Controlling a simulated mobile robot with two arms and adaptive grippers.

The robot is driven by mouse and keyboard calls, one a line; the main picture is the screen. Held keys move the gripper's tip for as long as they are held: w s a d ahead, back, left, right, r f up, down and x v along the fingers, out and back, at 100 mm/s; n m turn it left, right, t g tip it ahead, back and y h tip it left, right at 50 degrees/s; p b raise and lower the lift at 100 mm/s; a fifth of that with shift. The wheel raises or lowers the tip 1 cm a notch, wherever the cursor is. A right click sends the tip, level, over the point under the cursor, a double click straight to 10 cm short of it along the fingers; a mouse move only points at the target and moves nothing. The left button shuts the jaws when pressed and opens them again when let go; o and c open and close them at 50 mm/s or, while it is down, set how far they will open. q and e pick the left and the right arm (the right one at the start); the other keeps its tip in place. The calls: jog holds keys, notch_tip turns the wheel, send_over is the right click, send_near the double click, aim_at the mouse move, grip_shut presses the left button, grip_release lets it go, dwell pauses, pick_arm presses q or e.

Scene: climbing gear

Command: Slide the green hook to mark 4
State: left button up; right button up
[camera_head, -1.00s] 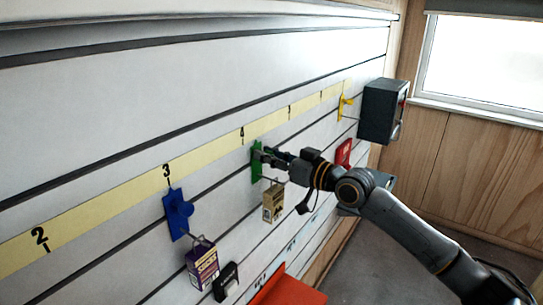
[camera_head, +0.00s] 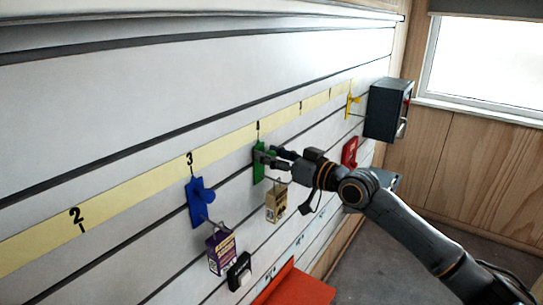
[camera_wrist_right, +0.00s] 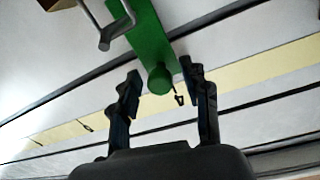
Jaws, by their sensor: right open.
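The green hook (camera_head: 259,161) sits on the slatted wall below the yellow number strip (camera_head: 135,208). Its plate is about under mark 4 (camera_head: 257,127), whose numeral is hard to read now. A tan box (camera_head: 276,201) hangs from its prong. My right gripper (camera_head: 271,157) is at the hook. In the right wrist view the green hook (camera_wrist_right: 148,36) has its round knob between the two open fingers (camera_wrist_right: 160,72). The knob shows a gap to the left finger and is close to the right one; contact is unclear. My left gripper is out of view.
The blue hook (camera_head: 200,201) with a purple box (camera_head: 222,252) is left, near mark 3. A red hook (camera_head: 350,152), a yellow hook (camera_head: 353,105) and a dark box (camera_head: 388,108) are to the right. A red shelf (camera_head: 297,287) is below. The wall between blue and green is clear.

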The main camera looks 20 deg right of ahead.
jog(key=v, duration=1.2)
dwell(0.4)
